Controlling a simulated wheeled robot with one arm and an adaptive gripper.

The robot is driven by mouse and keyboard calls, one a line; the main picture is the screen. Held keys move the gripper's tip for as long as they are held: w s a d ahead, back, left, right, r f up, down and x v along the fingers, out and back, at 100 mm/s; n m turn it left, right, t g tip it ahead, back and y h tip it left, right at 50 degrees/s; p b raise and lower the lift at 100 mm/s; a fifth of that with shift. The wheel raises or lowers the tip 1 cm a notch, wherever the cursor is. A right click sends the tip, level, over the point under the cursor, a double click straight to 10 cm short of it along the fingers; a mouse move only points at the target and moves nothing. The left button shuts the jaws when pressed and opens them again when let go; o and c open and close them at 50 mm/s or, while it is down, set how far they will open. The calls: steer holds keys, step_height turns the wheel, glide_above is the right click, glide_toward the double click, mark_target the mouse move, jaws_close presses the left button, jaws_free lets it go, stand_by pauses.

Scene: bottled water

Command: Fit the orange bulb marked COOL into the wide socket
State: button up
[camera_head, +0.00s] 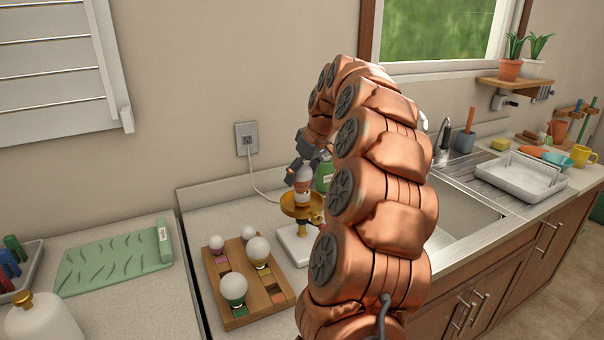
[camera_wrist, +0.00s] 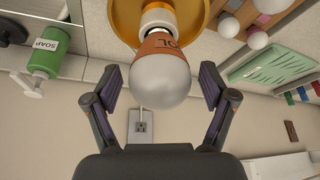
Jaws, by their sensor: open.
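The orange-banded bulb (camera_wrist: 160,78) has a white globe, and the letters "OL" show on its band in the wrist view. Its neck end is at a pale collar in the middle of the brass lamp dish (camera_wrist: 123,22); how deep it sits I cannot tell. My gripper (camera_wrist: 160,88) is open, with one finger on each side of the globe and gaps between. In the head view the bulb (camera_head: 303,184) stands upright over the brass dish (camera_head: 290,211) on a white base (camera_head: 290,243). My gripper (camera_head: 303,166) is above it, partly hidden by my arm.
A wooden tray (camera_head: 262,310) with several other bulbs stands left of the lamp. A green soap bottle (camera_wrist: 47,52) is behind the lamp, with a wall outlet (camera_head: 246,139) and white cord nearby. The sink (camera_head: 465,215) lies to the right, and a green mat (camera_head: 110,262) at left.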

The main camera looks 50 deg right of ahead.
steer(key=b+v, duration=0.1)
steer(key=v, duration=0.7)
steer(key=shift+w+d, duration=0.1)
steer(key=shift+b+v, duration=0.45)
steer(key=shift+v, duration=1.6)
steer(key=shift+r, duration=0.1)
steer(key=s+a+f+g, duration=0.1)
steer(key=a+f, duration=0.2)
steer(key=a, duration=0.6)
steer(key=s+a+f+n+g+y, duration=0.1)
steer(key=a+f, duration=0.2)
steer(key=a, duration=0.6)
steer(key=s+a+f+g, duration=0.1)
steer(key=a+f, duration=0.2)
steer(key=a, duration=0.7)
steer(key=s+a+f+g, duration=0.1)
steer(key=s+a+f, duration=0.2)
steer(key=s+f, duration=0.2)
steer(key=s+a+f+m+g, duration=0.1)
steer(key=s+a+f, duration=0.2)
steer(key=s, duration=0.7)
steer(key=s+a+f+g+h, duration=0.1)
steer(key=s+a+f, duration=0.2)
steer(key=s+f, duration=0.4)
steer(key=shift+s+a+f+m, duration=0.3)
steer(key=shift+s+a+f, duration=0.1)
steer(key=shift+f, duration=0.15)
